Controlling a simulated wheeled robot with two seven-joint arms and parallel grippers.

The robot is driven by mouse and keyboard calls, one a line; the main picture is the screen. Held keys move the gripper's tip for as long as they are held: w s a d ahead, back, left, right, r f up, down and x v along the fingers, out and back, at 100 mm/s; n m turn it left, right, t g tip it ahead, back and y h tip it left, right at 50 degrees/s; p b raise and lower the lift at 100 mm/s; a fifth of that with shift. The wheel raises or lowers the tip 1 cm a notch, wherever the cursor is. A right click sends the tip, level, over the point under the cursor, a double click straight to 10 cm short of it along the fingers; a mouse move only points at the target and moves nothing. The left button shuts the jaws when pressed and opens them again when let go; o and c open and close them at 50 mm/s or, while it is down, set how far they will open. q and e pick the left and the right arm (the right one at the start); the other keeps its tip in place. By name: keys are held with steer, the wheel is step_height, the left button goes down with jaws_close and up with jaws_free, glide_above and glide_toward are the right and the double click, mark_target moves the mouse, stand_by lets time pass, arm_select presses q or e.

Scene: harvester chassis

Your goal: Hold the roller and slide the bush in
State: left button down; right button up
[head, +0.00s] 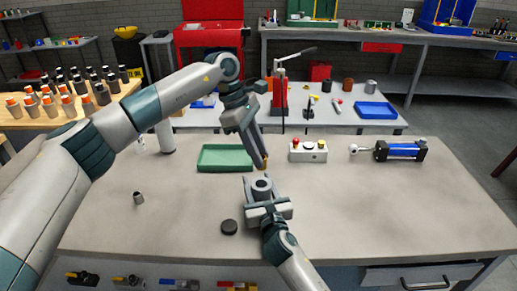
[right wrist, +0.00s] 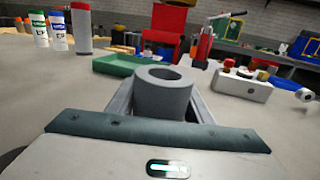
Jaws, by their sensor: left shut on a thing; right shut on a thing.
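The grey roller (head: 262,184), a short hollow cylinder, stands upright in my right gripper (head: 265,199), low over the near middle of the table. In the right wrist view the roller (right wrist: 163,93) sits between the fingers with its bore facing up. My left gripper (head: 265,164) points down from above, just behind and above the roller in the head view. It is shut on a small orange-brown piece, seemingly the bush (head: 266,160), mostly hidden by the fingers. The bush appears apart from the roller. The left gripper does not show clearly in the right wrist view.
A green tray (head: 225,158) lies behind left. A white button box (head: 308,151) and a blue cylinder (head: 402,150) are behind right. A dark disc (head: 229,227) and a small grey cylinder (head: 138,198) lie on the table (head: 400,205). Its right side is clear.

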mark_target(261, 194)
arm_select(q)
steer(key=shift+f, duration=0.55)
steer(key=shift+f, duration=0.2)
steer(key=shift+f, duration=1.9)
steer(key=shift+f, duration=1.35)
stand_by(2.0)
steer(key=c, duration=1.6)
jaws_free()
steer(key=shift+o, duration=1)
steer(key=shift+s, duration=0.1)
steer(key=shift+s+f, duration=0.1)
steer(key=shift+a, duration=0.1)
